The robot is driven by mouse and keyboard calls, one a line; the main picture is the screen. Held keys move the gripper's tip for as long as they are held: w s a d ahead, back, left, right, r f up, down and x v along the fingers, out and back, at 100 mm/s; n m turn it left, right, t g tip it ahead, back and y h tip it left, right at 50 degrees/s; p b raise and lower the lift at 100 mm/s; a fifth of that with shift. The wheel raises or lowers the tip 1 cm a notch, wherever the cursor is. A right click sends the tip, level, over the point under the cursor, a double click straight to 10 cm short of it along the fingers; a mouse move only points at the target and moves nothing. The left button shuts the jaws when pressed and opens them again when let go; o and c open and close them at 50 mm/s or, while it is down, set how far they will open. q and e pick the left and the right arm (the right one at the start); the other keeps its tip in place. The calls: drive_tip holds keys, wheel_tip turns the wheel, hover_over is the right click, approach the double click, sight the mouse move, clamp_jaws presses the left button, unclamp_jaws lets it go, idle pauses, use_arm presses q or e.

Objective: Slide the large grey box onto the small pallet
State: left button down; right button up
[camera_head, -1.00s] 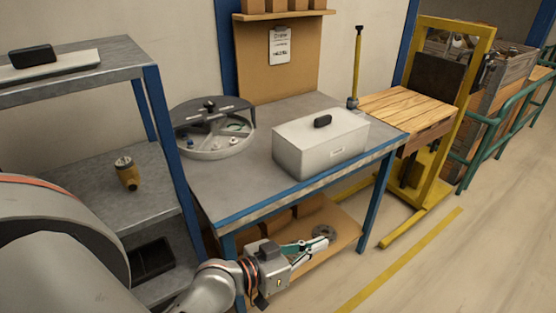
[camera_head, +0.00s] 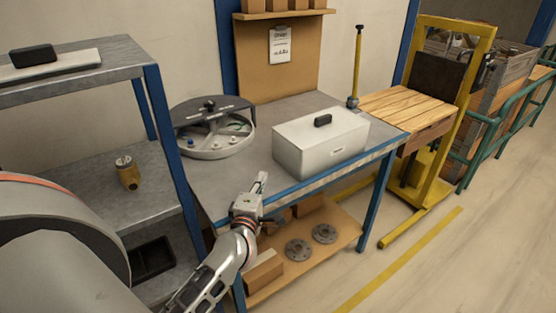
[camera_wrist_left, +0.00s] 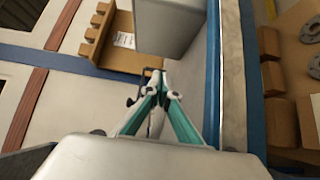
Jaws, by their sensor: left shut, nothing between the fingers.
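The large grey box (camera_head: 320,143), pale with a black handle on its lid, sits on the right part of the grey workbench (camera_head: 225,180). The small wooden pallet (camera_head: 408,108) rests on the yellow lift just right of the bench, near the height of its top. My left gripper (camera_head: 262,180) is shut and empty at the bench's front edge, left of the box and apart from it. In the left wrist view its fingers (camera_wrist_left: 157,85) are together, and the grey box (camera_wrist_left: 170,25) is ahead of them. My right gripper is not in view.
A round divided tray (camera_head: 213,128) stands on the bench, left of the box. A yellow post (camera_head: 357,65) rises at the bench's back right corner. A metal shelf (camera_head: 75,60) stands at left. Metal discs (camera_head: 298,250) and cartons lie on the lower shelf.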

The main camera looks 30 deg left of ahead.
use_arm(q)
approach(280, 152)
drive_tip(key=a, duration=0.1)
drive_tip(key=w+a, duration=0.1)
drive_tip(key=a, duration=0.1)
drive_tip(key=shift+w+a+r, duration=0.15)
drive_tip(key=shift+w+a, duration=0.15)
drive_tip(key=shift+w+d, duration=0.25)
drive_tip(key=shift+w, duration=0.3)
drive_tip(key=shift+w+d, duration=0.25)
drive_tip(key=shift+w, duration=0.3)
drive_tip(key=shift+w+d+b, duration=0.3)
drive_tip(key=shift+w+b, duration=0.05)
drive_tip(key=shift+w, duration=0.35)
